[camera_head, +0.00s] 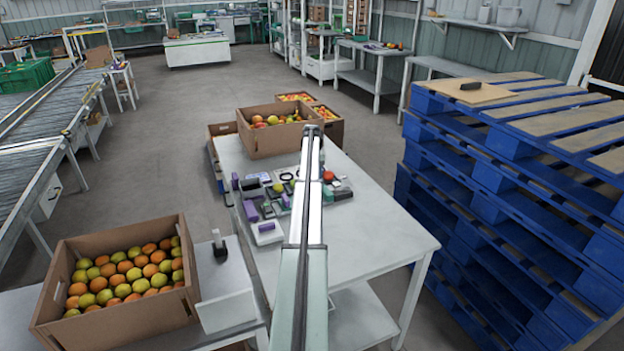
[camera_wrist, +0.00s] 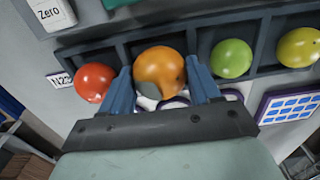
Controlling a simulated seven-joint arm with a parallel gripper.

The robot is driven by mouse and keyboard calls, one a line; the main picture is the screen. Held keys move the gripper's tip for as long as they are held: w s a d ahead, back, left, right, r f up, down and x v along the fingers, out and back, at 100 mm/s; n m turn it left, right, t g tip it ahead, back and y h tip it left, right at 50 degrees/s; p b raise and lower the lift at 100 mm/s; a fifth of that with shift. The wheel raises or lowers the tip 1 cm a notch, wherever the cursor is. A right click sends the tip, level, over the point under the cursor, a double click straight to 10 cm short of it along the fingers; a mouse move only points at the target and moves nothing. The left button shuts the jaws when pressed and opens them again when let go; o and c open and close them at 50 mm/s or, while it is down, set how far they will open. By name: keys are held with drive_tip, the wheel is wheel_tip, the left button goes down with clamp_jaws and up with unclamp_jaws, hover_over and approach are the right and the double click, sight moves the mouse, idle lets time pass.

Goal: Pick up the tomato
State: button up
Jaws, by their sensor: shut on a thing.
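In the wrist view, my gripper (camera_wrist: 158,82) has its two blue fingers on either side of an orange tomato (camera_wrist: 160,66) and is shut on it. The tomato appears in front of a dark compartmented rack (camera_wrist: 196,42); I cannot tell whether it is clear of it. A red tomato (camera_wrist: 95,82) is just left of the fingers. A green tomato (camera_wrist: 231,58) and a yellow-green one (camera_wrist: 298,48) sit to the right. In the head view my arm hides the gripper and the held tomato; one red tomato (camera_head: 329,176) shows beside the arm.
The white table (camera_head: 375,235) carries many small items around my arm. A cardboard box of fruit (camera_head: 253,142) stands at its far end. Another full box (camera_head: 190,300) is at front left. Blue pallets (camera_head: 480,170) are stacked on the right. The table's right front is bare.

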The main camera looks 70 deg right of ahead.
drive_tip(key=shift+r, duration=0.1)
wheel_tip(320, 180, up, 8)
drive_tip(key=shift+f, duration=0.15)
drive_tip(key=shift+w+a+r, duration=0.3)
drive_tip(key=shift+w+r, duration=0.55)
drive_tip(key=shift+r, duration=0.05)
drive_tip(key=w+a+r+n, duration=0.1)
drive_tip(key=w+a+n, duration=0.2)
drive_tip(key=w+a, duration=1.35)
drive_tip(key=shift+w+a+f+m, duration=0.2)
drive_tip(key=shift+f+m, duration=0.3)
drive_tip(key=shift+f, duration=0.95)
drive_tip(key=shift+w+a+f+m, duration=0.15)
drive_tip(key=shift+f+m, duration=0.35)
drive_tip(key=shift+f, duration=1)
drive_tip(key=shift+w+a+f+m, duration=0.1)
drive_tip(key=shift+w+f+m, duration=0.3)
drive_tip(key=shift+f, duration=1.05)
drive_tip(key=shift+s+f, duration=0.2)
drive_tip(key=shift+f, duration=0.15)
